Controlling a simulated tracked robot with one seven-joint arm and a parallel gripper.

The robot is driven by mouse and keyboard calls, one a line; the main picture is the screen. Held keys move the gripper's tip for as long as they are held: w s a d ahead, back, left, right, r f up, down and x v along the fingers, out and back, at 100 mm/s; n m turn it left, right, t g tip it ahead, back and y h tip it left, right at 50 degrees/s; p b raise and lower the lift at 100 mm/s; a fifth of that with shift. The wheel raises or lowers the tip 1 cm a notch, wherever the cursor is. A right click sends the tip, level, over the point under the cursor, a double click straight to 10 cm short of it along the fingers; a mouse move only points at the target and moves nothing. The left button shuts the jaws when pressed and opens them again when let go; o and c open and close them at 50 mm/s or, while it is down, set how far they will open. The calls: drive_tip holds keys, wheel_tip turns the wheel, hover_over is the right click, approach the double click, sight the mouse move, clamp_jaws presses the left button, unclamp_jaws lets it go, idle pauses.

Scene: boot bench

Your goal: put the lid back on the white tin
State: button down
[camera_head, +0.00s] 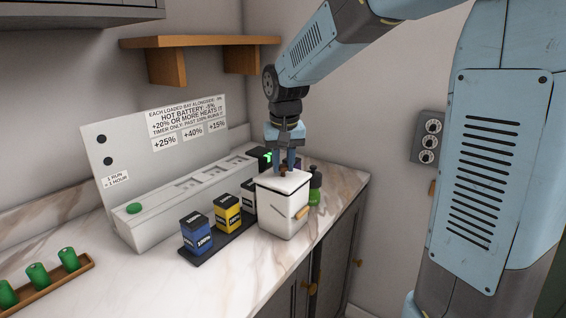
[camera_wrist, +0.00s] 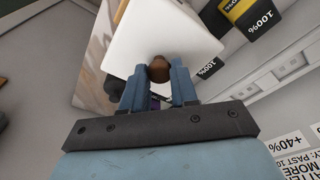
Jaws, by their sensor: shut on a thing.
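The white tin (camera_head: 280,214) stands upright near the counter's front right edge, with a small wooden-coloured piece on its front. Its white square lid (camera_head: 272,183) is level over the tin's mouth, with a thin dark line between them. I cannot tell whether it rests on the rim or hangs just above. My gripper (camera_head: 286,171) points down from above, shut on the lid's brown knob. In the wrist view the lid (camera_wrist: 165,35) spreads out beyond the fingers (camera_wrist: 158,88), with the knob (camera_wrist: 159,70) between them. The tin's inside is hidden.
Blue (camera_head: 196,233) and yellow (camera_head: 228,213) batteries stand in a dark tray left of the tin. A green bottle (camera_head: 315,188) is close behind it on the right. A charger bench (camera_head: 180,205) runs behind. A wooden shelf (camera_head: 200,41) hangs above.

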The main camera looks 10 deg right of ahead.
drive_tip(key=shift+c, duration=1.6)
unclamp_jaws()
drive_tip(key=shift+r, duration=0.1)
drive_tip(key=shift+r, duration=3.45)
clamp_jaws()
drive_tip(key=shift+f, duration=2.95)
